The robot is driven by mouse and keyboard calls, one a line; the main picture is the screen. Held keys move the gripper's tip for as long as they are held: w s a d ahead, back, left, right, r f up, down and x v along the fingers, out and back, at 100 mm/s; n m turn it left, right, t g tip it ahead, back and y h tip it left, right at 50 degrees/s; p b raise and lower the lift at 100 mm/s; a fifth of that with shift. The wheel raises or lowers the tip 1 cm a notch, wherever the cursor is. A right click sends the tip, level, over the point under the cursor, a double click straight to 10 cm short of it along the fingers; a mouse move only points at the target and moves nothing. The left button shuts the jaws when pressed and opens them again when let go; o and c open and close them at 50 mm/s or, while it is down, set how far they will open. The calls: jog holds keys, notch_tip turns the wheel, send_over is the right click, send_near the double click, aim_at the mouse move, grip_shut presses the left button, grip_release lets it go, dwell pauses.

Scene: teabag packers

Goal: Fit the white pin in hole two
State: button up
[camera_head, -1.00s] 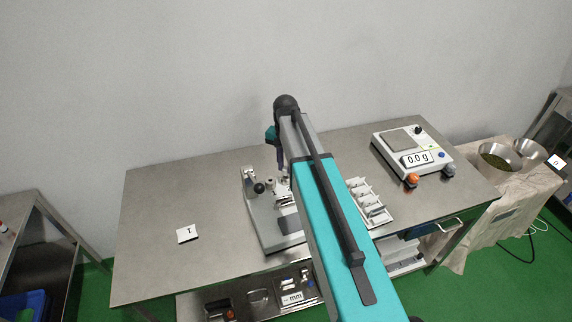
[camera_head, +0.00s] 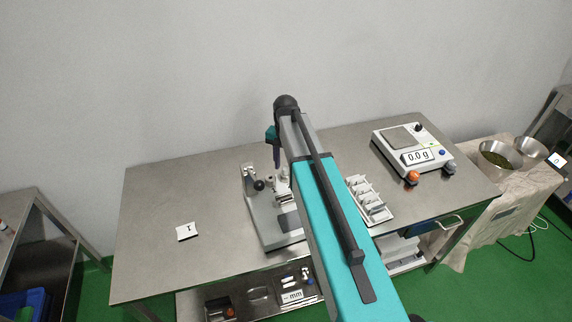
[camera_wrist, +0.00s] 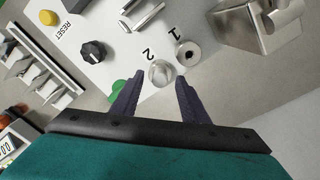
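In the wrist view the machine's pale top plate (camera_wrist: 115,25) carries the printed numbers 1 and 2. Beside the 1 is a metal ring with a dark hole, hole one (camera_wrist: 188,53). Beside the 2, a round pale-silver end, seemingly the white pin (camera_wrist: 161,72), sits at hole two; the opening itself is covered, and its depth cannot be told. My gripper (camera_wrist: 159,83) is open, with one dark finger on each side of the pin and visible gaps. In the head view my gripper (camera_head: 276,155) is above the machine (camera_head: 262,215), partly hidden by my arm.
In the wrist view a black knob (camera_wrist: 93,51), a yellow reset button (camera_wrist: 47,17), a green button (camera_wrist: 117,89) and a metal block (camera_wrist: 265,22) surround the holes. A white rack (camera_head: 369,199) and a scale (camera_head: 412,153) stand right. The table's left is mostly clear around a card (camera_head: 187,231).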

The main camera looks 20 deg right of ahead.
aim_at(286, 168)
jog(key=shift+r, duration=0.2)
notch_tip(286, 168, up, 13)
jog(key=b, duration=0.4)
jog(key=shift+r, duration=0.2)
dwell(0.5)
dwell(0.8)
